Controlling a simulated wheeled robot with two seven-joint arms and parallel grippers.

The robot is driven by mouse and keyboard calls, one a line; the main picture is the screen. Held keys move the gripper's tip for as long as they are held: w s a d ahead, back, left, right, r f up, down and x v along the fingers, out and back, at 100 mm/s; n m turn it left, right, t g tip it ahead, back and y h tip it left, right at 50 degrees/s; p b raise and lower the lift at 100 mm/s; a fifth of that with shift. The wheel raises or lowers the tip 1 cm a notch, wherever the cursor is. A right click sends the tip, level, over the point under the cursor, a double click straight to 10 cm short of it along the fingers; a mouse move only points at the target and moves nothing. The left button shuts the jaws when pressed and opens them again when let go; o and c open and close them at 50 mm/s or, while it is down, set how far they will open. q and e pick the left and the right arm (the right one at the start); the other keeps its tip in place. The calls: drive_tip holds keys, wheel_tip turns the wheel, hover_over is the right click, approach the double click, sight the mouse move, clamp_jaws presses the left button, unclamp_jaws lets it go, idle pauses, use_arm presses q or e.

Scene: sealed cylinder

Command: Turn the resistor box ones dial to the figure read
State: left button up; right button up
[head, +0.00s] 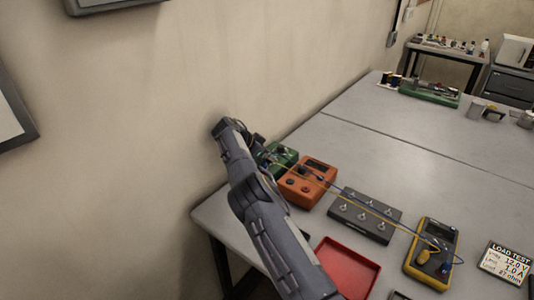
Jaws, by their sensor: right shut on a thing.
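A green box (287,160) with dark knobs on top stands at the left end of the bench, partly hidden behind my right arm; it looks like the resistor box. My right gripper (259,143) is at its far left part, mostly hidden by my wrist, and is shut on what seems to be a dial there. The dial's figures cannot be read. A LOAD TEST card (506,262) at the right shows 12.0 V, 1.0 A and a small load line that seems to read 27 ohm. My left gripper is out of view.
An orange box (318,168) with a display and knobs stands close beside the green box. A grey switch panel (365,214), a yellow meter (432,240) with leads across the bench, and a red tray (347,265) are nearer. The wall is close on the left. The bench's right middle is clear.

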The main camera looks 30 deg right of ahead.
drive_tip(key=o, duration=1)
drive_tip(key=shift+r, duration=0.25)
wheel_tip(320, 180, up, 2)
drive_tip(key=shift+r, duration=0.1)
drive_tip(key=s+a+r+b, duration=0.7)
drive_tip(key=s+r, duration=0.3)
drive_tip(key=s, duration=0.2)
drive_tip(key=shift+b, duration=0.75)
